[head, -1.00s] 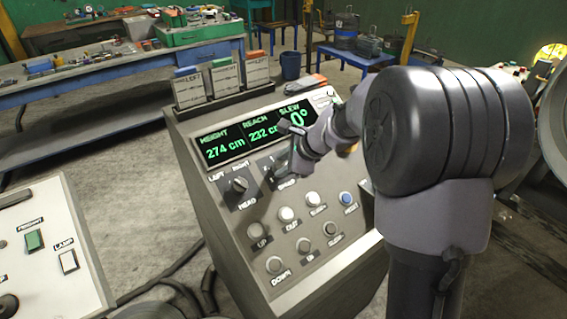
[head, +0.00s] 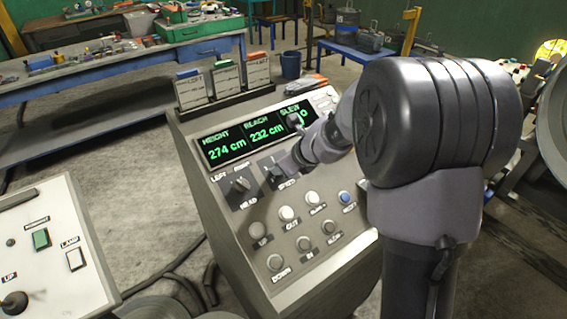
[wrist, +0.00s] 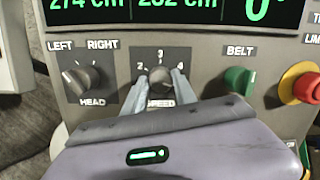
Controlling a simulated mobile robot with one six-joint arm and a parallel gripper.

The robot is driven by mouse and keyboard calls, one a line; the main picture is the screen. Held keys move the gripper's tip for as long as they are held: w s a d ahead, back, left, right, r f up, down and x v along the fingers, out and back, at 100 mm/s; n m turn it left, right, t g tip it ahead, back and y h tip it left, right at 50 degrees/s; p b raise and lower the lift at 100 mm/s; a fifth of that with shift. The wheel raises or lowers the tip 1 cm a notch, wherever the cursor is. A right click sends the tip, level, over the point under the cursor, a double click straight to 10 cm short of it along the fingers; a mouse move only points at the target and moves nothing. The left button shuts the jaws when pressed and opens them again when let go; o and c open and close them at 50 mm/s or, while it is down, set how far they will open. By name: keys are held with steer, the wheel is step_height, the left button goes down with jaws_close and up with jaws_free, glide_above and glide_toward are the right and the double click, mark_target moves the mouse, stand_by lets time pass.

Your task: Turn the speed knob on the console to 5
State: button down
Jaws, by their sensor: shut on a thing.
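The console (head: 235,205) stands in the middle of the head view, with a green-lit display reading height 274 cm and reach 232 cm. The speed knob (wrist: 161,82) sits in the wrist view under a scale on which 2, 3 and 4 can be read; the ends of the scale are hidden by my fingers. The knob seems to point up near 3. My gripper (wrist: 158,88) is shut on the knob, one finger on each side. In the head view my gripper (head: 277,173) covers most of the knob and its dial.
The left/right head knob (wrist: 82,80) is left of the speed knob. A green belt switch (wrist: 238,80) and a red stop button (wrist: 300,88) are to the right. Below the dial are several round push buttons (head: 288,213). A second white panel (head: 50,240) stands at left.

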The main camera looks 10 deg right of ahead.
stand_by(0.3)
steer(key=c, duration=1)
jaws_free()
steer(key=p+v, duration=0.6)
steer(key=v, duration=1.1)
steer(key=shift+s+p, duration=0.2)
steer(key=shift+p, duration=0.1)
steer(key=shift+r, duration=0.1)
